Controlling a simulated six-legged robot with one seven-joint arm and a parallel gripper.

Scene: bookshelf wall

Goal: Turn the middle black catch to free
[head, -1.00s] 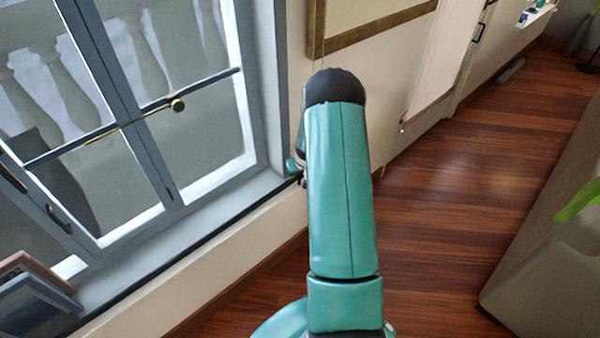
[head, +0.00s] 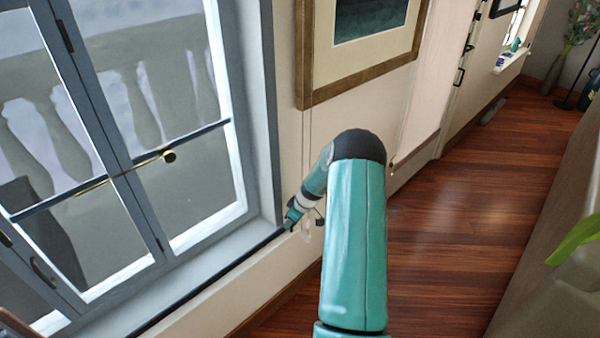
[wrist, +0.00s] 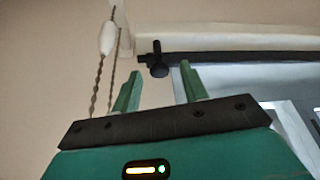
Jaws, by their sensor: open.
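Several small black catches show along the edge of a pale panel on the far wall in the head view; the middle one (head: 467,47) is small, and its turned position is unclear. My gripper (head: 291,217) is far to their left, low beside the window corner. In the wrist view, my gripper (wrist: 160,72) is open, with two green fingers apart and nothing held. Beyond the fingers a dark rail (wrist: 220,58) ends in a black knob (wrist: 158,68), seen between the fingertips. I cannot tell whether they touch.
A window with a brass-knobbed bar (head: 168,156) fills the left. A framed picture (head: 365,45) hangs above my arm. A twisted cord with a white bob (wrist: 108,38) hangs near my gripper. Wooden floor (head: 470,180) lies open at right, beside a grey piece (head: 560,250) with a green leaf.

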